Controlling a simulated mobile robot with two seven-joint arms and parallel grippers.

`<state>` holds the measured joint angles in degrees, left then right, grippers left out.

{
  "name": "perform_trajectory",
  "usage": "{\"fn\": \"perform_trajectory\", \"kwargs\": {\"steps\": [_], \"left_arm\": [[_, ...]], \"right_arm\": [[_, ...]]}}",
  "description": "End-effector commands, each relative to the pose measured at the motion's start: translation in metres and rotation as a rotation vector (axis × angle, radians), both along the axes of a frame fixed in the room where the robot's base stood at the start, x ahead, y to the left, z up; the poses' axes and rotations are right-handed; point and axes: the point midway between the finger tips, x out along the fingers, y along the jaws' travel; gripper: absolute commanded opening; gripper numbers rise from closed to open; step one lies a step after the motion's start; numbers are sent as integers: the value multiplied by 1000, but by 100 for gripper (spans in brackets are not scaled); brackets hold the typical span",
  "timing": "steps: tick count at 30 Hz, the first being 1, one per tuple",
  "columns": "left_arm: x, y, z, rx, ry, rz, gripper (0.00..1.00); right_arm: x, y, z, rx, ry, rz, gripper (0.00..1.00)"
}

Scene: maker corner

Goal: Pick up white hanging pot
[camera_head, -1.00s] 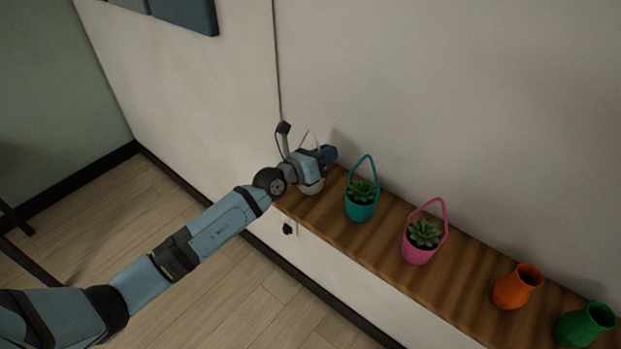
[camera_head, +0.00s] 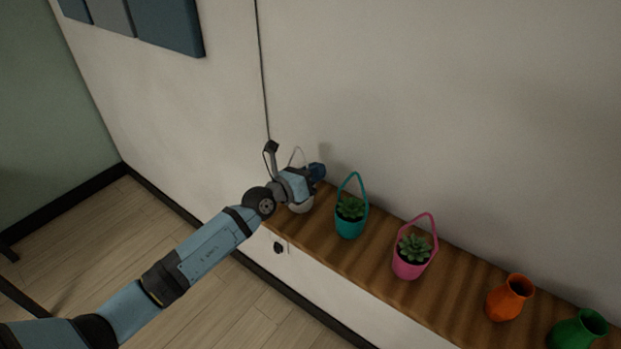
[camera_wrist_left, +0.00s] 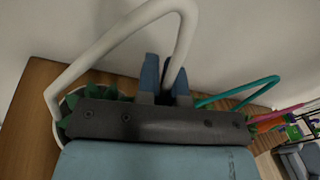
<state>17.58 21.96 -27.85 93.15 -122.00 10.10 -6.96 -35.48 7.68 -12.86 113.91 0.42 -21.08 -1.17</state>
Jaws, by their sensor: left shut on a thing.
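The white hanging pot (camera_head: 301,208) is at the far left end of the wooden shelf, mostly hidden behind my left gripper (camera_head: 318,171). Its thin white handle (camera_head: 297,152) rises above the gripper in the head view. In the left wrist view, the white handle (camera_wrist_left: 112,38) arches over the gripper, and one side of it passes between the blue fingers (camera_wrist_left: 165,78). The left gripper is shut on the handle. Green plant leaves (camera_wrist_left: 85,97) show behind the gripper body. Whether the pot touches the shelf is hard to tell. My right gripper is not in view.
A teal hanging pot (camera_head: 349,226) stands close to the right of my gripper. A pink hanging pot (camera_head: 409,267), an orange vase (camera_head: 508,299) and a green vase (camera_head: 577,331) stand farther right along the shelf (camera_head: 455,293). The wall is directly behind.

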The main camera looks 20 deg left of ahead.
Motion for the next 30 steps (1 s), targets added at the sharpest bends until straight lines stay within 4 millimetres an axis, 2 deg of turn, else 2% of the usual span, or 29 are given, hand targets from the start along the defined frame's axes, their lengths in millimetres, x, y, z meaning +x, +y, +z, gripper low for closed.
{"fn": "perform_trajectory", "kwargs": {"steps": [5, 9, 15, 21, 25, 30], "left_arm": [[0, 0, 26, -6, -6, 1, 0], [0, 0, 63, -8, -8, 3, 0], [0, 0, 122, -5, -10, 2, 0], [1, 1, 168, -1, -9, 3, 0], [1, 1, 186, -1, -9, 2, 0], [1, 1, 197, -1, -5, 2, 0]], "right_arm": [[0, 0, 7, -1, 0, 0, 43], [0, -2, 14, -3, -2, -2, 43], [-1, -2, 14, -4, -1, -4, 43], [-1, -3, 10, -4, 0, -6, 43], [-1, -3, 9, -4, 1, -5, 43], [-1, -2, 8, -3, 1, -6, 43]]}}
